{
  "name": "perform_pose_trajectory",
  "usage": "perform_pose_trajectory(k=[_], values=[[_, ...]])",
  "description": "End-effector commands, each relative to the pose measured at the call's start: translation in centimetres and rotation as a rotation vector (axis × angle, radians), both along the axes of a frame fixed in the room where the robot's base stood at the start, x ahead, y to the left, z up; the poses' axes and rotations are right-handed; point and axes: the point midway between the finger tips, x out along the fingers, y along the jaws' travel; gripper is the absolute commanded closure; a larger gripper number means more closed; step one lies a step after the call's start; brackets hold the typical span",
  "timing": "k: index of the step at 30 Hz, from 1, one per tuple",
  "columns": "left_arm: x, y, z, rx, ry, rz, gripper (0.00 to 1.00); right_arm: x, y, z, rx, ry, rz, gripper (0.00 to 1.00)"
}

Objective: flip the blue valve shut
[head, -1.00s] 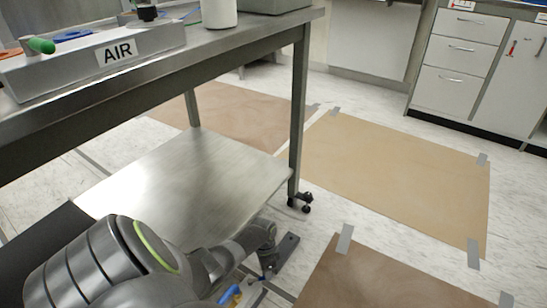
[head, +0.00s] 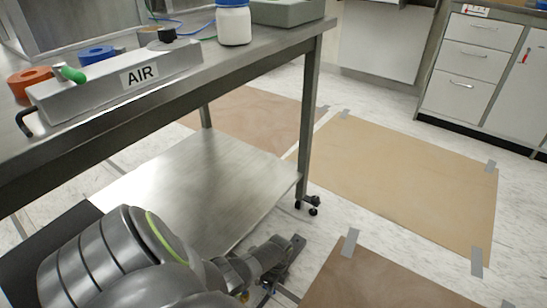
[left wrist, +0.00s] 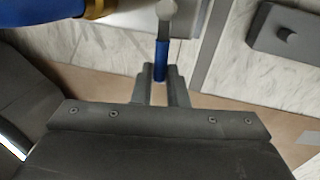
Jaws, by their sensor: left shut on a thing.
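The blue valve lever (left wrist: 161,60) shows in the left wrist view as a blue sleeve on a grey metal arm. My left gripper (left wrist: 160,72) is shut on the lever, with a finger on each side of it. A thicker blue part (left wrist: 40,8) with a brass-coloured ring (left wrist: 93,9) lies at the top left of that view. In the head view my left gripper (head: 290,248) is low beside the table's lower shelf; the lever cannot be made out there. My right gripper is in neither view.
A steel table (head: 180,92) with a lower shelf (head: 200,185) stands at left, its caster (head: 308,206) near my gripper. On top are an AIR manifold (head: 120,80) with a green-handled valve and a white bottle (head: 233,24). Taped floor mats (head: 400,175) lie at right.

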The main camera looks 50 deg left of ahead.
Motion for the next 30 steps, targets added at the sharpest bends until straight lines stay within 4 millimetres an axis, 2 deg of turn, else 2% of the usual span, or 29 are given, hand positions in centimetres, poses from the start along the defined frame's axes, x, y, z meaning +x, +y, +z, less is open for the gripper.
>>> perform_pose_trajectory(k=[20,21,26,30], values=[[-0.42,-0.23,-0.03,-0.002,0.001,-0.070,1.00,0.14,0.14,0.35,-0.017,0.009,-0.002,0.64],[-0.42,-0.23,-0.03,-0.002,0.001,-0.070,0.86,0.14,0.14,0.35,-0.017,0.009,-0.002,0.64],[-0.43,-0.20,-0.03,-0.002,0.001,-0.069,0.65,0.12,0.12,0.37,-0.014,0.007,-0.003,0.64],[-0.43,-0.17,-0.02,-0.001,0.001,-0.068,0.65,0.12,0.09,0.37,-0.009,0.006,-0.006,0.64]])
